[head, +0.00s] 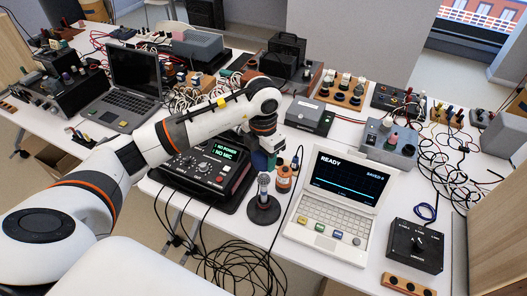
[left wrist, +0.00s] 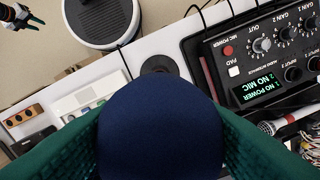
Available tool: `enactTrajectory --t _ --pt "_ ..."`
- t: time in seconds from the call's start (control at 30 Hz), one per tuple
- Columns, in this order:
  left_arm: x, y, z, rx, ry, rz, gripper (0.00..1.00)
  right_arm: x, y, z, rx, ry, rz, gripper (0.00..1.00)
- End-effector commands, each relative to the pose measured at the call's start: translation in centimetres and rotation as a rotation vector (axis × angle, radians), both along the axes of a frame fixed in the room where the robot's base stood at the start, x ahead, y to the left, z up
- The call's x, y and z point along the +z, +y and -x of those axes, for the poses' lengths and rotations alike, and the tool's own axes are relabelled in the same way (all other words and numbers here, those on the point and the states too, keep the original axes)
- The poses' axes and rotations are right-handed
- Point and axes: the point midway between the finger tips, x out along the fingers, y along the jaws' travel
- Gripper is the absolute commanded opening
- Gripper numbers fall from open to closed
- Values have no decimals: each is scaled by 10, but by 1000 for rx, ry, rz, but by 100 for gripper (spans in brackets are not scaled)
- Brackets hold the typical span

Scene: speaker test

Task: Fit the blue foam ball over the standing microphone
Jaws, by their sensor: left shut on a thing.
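The blue foam ball (left wrist: 160,135) is between the green fingers of my left gripper (head: 266,160), which is shut on it. The ball fills the lower middle of the left wrist view and shows only in part in the head view (head: 259,160). The standing microphone (head: 263,184) is upright on a round black base (head: 263,212), just below and in front of the ball in the head view. In the left wrist view the ball hides the microphone, and only its base (left wrist: 159,66) shows. My right gripper (left wrist: 20,18) seems to show small at the top left of the left wrist view.
A black audio unit (head: 207,170) reading "NO POWER, NO MIC" stands left of the microphone. Black cables (head: 240,268) hang in front. Equipment crowds the back of the table.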

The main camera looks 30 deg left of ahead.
Motion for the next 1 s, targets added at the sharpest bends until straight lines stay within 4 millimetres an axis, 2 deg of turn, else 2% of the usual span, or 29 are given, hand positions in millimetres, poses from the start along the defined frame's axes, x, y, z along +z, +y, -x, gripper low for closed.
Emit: enactTrajectory --t 0.77,1.0 --pt "-56 0 0 -1 -1 0 32 -34 0 0 0 0 0 36" --pt "-74 0 0 -3 -1 -1 32 -50 0 0 -1 0 0 36"
